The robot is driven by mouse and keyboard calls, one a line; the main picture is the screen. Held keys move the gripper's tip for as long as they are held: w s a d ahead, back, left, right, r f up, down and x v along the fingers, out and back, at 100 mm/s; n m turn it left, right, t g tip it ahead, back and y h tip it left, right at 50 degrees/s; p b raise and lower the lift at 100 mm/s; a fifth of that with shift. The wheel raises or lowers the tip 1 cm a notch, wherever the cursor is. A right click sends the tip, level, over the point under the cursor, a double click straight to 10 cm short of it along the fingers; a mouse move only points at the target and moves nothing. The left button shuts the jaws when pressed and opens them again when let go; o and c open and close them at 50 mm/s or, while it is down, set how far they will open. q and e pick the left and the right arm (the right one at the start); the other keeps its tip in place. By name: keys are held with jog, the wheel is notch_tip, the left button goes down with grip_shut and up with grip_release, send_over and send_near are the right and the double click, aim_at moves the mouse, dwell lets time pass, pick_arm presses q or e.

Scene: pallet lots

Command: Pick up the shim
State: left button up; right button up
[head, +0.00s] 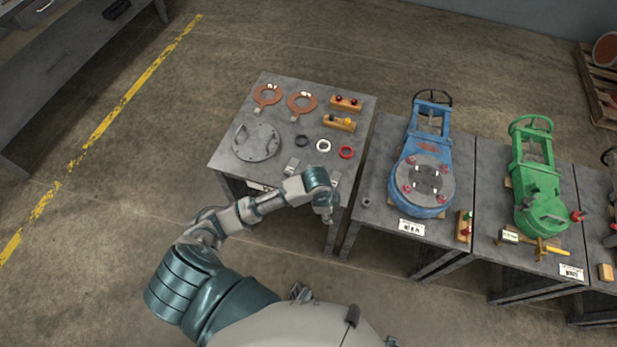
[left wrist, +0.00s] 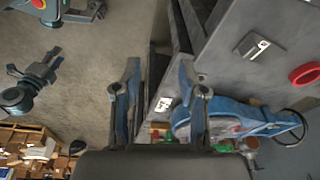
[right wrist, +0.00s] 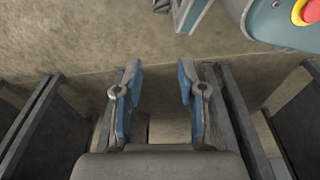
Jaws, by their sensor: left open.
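Two small grey metal pieces lie at the near edge of the first table, one (head: 292,166) left of my forearm and one (head: 334,178) just right of it. Either could be the shim; I cannot tell which. One such grey plate (left wrist: 250,46) with a pale mark shows on a table at the upper right of the left wrist view. My left gripper (head: 328,214) is off the near edge of the first table. Its fingers (left wrist: 160,72) are open and empty, apart from the plate. My right gripper (right wrist: 155,75) is open and empty above the floor.
The first table (head: 229,145) holds a round grey flange (head: 257,142), copper rings (head: 302,103), small rings including a red one (head: 346,152), and wooden blocks (head: 339,123). A blue valve (head: 432,148) and green valve (head: 537,175) stand on tables to the right.

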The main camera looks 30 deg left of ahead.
pick_arm(q)
jog(key=w+a+r+m+g+y, duration=0.1)
jog(key=w+a+r+m+y, duration=0.1)
jog(key=w+a+r, duration=0.9)
jog(key=f, duration=0.3)
jog(key=s+a+f+b, duration=0.1)
jog(key=f, duration=0.2)
jog(key=a+f+b, duration=0.1)
jog(key=f, duration=0.2)
jog(key=shift+s+a+f, duration=0.1)
jog(key=shift+s+f, duration=0.25)
jog(key=shift+f, duration=0.05)
jog(key=f, duration=0.2)
jog(key=f+b, duration=0.1)
jog(key=f, duration=0.3)
jog(key=shift+s+a, duration=0.15)
jog(key=shift+a, duration=0.1)
jog(key=shift+d+f+b, duration=0.1)
jog(key=shift+f+b, duration=0.15)
jog(key=shift+b, duration=0.05)
jog(key=shift+d+r, duration=0.1)
jog(key=shift+d, duration=0.1)
jog(key=shift+c, duration=0.4)
grip_shut()
jog(key=shift+a, duration=0.1)
pick_arm(e)
jog(key=w+r, duration=0.3)
jog(key=r, duration=0.5)
jog(key=shift+w+r, duration=0.2)
jog(key=shift+w, duration=0.1)
